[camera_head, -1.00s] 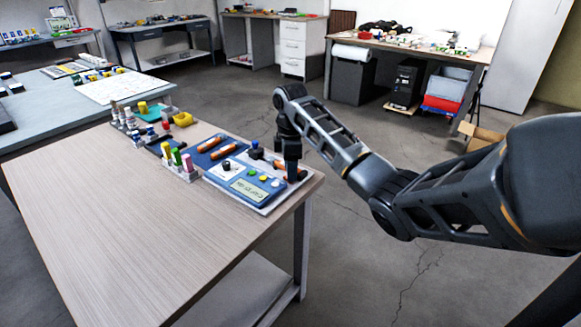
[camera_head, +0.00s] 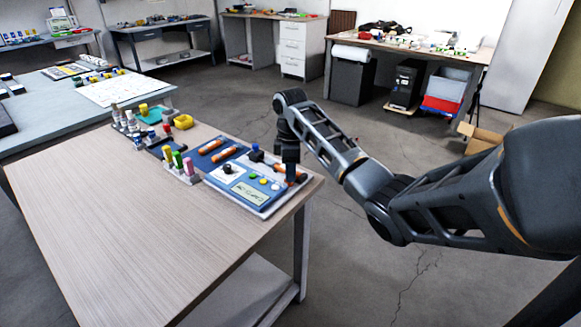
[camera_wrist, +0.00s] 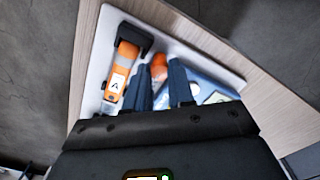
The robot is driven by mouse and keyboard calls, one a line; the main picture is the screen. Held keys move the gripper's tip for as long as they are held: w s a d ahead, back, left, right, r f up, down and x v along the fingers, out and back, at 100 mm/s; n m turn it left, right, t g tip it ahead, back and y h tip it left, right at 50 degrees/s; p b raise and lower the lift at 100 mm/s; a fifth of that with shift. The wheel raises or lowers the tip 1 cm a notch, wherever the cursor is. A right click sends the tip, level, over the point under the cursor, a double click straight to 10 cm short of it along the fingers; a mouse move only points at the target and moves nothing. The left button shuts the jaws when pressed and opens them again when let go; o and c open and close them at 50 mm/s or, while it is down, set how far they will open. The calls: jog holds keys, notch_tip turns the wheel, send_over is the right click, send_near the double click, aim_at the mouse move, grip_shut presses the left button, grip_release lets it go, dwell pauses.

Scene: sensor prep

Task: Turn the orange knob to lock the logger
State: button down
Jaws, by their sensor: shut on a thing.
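The blue logger (camera_head: 226,177) lies on a white tray (camera_head: 263,213) at the right end of the wooden table, with a display and small buttons on its face. In the wrist view, the orange knob (camera_wrist: 158,68) shows between the fingertips of my gripper (camera_wrist: 161,79), which is shut on it. The fingers hide part of the knob and of the logger (camera_wrist: 210,91). In the head view, my gripper (camera_head: 290,170) points down over the tray's right side, and the knob is mostly hidden there.
An orange piece marked A (camera_wrist: 119,82) in a black holder lies beside the knob. Several coloured bottles (camera_head: 178,160) stand left of the logger. Orange-handled tools (camera_head: 224,153) lie on a blue mat behind it. The front of the wooden table (camera_head: 120,220) is clear.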

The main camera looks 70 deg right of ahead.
jog(key=m+p, duration=0.1)
jog(key=p, duration=0.1)
jog(key=m+p, duration=0.2)
jog(key=shift+a+r, duration=0.1)
jog(key=shift+r, duration=0.15)
jog(key=m+p, duration=0.3)
jog(key=m, duration=0.2)
jog(key=shift+p, duration=0.4)
jog(key=m+p, duration=0.2)
jog(key=m, duration=0.2)
jog(key=shift+f, duration=0.15)
jog(key=m+p, duration=0.1)
jog(key=m, duration=0.3)
jog(key=shift+f+m, duration=0.1)
jog(key=shift+m, duration=0.3)
jog(key=c, duration=1)
grip_release()
notch_tip(320, 180, up, 8)
jog(key=shift+f, duration=0.1)
